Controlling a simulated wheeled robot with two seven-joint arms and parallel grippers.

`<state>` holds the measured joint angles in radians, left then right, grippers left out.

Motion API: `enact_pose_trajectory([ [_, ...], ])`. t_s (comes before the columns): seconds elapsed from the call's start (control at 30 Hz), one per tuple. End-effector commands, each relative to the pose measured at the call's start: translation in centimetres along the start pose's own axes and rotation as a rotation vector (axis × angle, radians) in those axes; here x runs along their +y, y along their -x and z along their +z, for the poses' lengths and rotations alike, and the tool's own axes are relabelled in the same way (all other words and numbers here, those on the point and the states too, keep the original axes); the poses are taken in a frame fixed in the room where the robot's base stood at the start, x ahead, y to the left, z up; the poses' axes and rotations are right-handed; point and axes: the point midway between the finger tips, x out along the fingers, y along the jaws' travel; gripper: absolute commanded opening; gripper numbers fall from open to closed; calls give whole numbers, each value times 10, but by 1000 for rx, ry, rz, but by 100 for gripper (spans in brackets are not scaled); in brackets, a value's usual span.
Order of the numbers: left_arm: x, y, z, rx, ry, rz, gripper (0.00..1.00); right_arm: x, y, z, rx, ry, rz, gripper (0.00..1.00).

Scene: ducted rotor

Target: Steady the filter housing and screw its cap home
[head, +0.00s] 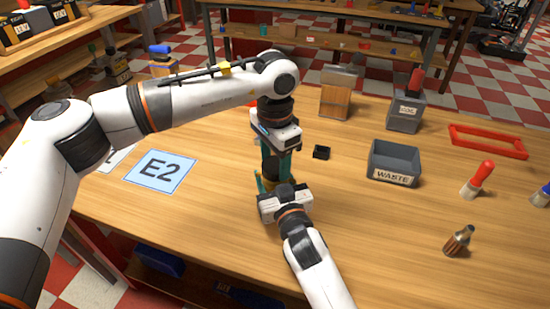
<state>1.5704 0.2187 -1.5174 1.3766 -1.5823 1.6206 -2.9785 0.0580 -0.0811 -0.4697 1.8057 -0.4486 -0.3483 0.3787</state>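My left gripper (276,150) comes down from above at the middle of the table. My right gripper (279,186) reaches in low from the front, just below it in the picture. Between the two is a narrow upright cluster of dark, teal and yellowish parts (270,166), where the filter housing seems to stand. The grippers cover most of it, so I cannot make out housing and cap apart, nor whether the cap is seated. The fingertips of both grippers are too hidden to tell whether they are closed on anything.
Further right are a red frame (488,141), a red-handled tool (477,180) and a copper-coloured fitting (458,241). A blue E2 card (160,172) lies left. The front right tabletop is mostly clear.

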Motion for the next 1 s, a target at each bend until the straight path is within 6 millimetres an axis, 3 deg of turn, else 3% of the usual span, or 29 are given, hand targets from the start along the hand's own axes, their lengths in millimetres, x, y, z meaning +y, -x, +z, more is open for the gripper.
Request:
enact_pose_trajectory([
  [0.1,0,0,0,-1,1,0,75,0,0,-1,3,0,-1,0],
  [0.4,0,1,0,1,1,0,75,0,0,-1,3,0,0,0],
  [0.77,0,41,0,0,1,1,75,0,0,-1,3,0,0,0],
  [1.0,0,45,0,1,1,-1,75,0,0,-1,3,0,0,0],
])
